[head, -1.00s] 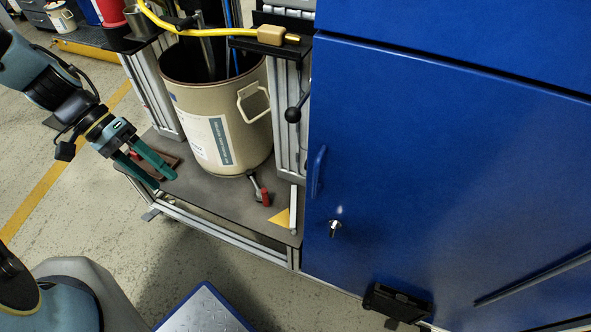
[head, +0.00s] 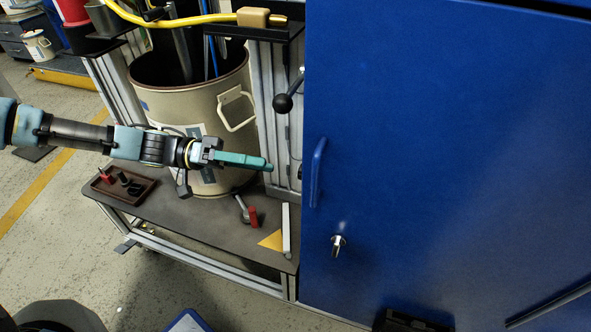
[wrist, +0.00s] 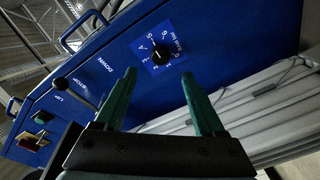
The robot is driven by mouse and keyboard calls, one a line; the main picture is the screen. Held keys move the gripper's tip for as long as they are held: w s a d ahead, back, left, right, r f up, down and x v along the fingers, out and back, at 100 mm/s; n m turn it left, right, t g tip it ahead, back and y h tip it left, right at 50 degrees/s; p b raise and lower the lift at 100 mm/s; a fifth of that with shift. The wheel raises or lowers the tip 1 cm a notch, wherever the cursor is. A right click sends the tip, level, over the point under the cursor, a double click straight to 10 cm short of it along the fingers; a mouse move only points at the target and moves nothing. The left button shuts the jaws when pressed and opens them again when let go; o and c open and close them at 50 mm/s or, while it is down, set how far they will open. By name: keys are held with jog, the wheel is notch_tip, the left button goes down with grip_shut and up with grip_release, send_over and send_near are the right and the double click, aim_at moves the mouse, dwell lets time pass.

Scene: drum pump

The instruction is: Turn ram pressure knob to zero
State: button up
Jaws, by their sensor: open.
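The ram pressure knob (wrist: 161,55) is a small black knob on a numbered dial on a blue panel, marked in bar. In the wrist view it sits just beyond and between my fingertips, apart from them. Its exact setting is too small to tell. My gripper (wrist: 158,74) is open and empty, with a teal finger on either side of the view. In the head view my gripper (head: 269,164) points right, in front of the drum (head: 150,100) and left of the blue cabinet. The knob does not show in the head view.
In the head view, a blue cabinet (head: 440,150) fills the right. A brown tray (head: 100,187) and a red-handled tool (head: 253,217) lie on the platform.

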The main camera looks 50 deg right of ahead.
jog(key=x, duration=0.8)
grip_shut()
dwell(0.5)
